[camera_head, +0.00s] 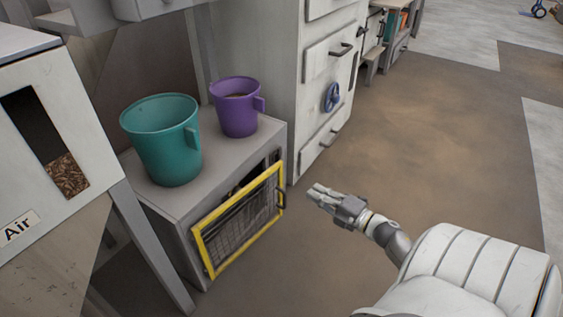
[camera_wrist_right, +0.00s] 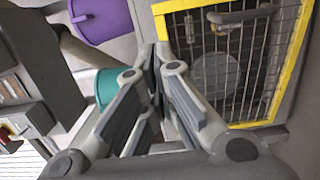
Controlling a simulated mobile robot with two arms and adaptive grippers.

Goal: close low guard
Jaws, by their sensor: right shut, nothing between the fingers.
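The low guard (camera_head: 240,222) is a yellow-framed wire mesh door on the front of a low grey cabinet. It stands partly open, tilted out from the cabinet front, with a dark gap at its upper right side. A dark handle (camera_head: 280,198) is at its right edge. My right gripper (camera_head: 312,191) is shut and empty, a little to the right of the guard and apart from it. In the right wrist view the guard's yellow frame (camera_wrist_right: 290,75) and mesh fill the upper right, beyond the shut fingers (camera_wrist_right: 155,52). My left gripper is not in view.
A teal bucket (camera_head: 163,140) and a purple bucket (camera_head: 236,108) stand on the low cabinet (camera_head: 200,195). A hopper labelled Air (camera_head: 20,228) is at the left. A tall grey cabinet (camera_head: 310,110) with handles stands behind. The brown floor (camera_head: 430,140) to the right is clear.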

